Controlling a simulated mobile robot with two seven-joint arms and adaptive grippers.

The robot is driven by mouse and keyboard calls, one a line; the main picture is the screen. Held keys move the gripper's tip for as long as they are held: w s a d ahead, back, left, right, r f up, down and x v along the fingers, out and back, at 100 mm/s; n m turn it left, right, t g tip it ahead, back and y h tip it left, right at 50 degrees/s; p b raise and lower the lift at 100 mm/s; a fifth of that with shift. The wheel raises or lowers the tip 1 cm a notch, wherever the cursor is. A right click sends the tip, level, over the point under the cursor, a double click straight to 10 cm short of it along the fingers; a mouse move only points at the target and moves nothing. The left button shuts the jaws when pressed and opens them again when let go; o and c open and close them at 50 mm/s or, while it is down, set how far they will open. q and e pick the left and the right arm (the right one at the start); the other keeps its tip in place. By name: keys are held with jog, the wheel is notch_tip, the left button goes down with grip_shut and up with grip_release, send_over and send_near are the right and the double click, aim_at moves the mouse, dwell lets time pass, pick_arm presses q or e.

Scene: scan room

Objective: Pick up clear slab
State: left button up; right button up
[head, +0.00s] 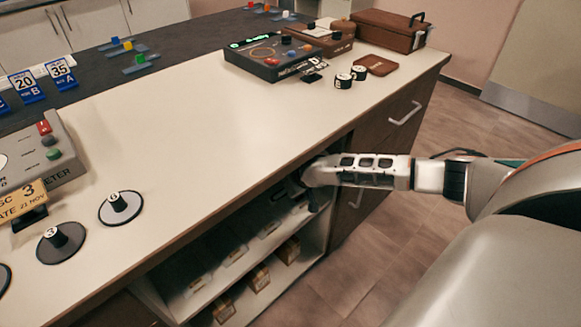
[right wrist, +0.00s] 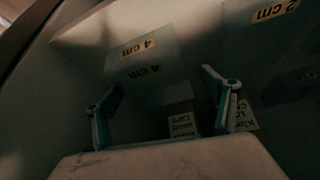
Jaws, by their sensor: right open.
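My right gripper (right wrist: 162,84) is open, with its two fingers spread in the right wrist view. In the head view the right gripper (head: 310,195) reaches into the open shelf under the counter and is partly hidden by the counter edge. A dim, see-through slab labelled "4 cm" (right wrist: 150,62) lies ahead between and beyond the fingertips, and I see no contact. Another slab labelled "2 cm" (right wrist: 273,14) is at the upper right. In the head view, pale labelled pieces (head: 236,257) lie on the upper shelf, too small to read. My left gripper is not in view.
Labelled boxes (right wrist: 183,120) sit low in the right wrist view. Similar brown boxes (head: 258,279) stand on the lower shelf. The counter top (head: 190,130) is close above the right gripper. Its middle is bare, with devices (head: 272,55) at the far end.

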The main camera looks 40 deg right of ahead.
jog(key=c, duration=1.8)
jog(key=shift+o, duration=0.2)
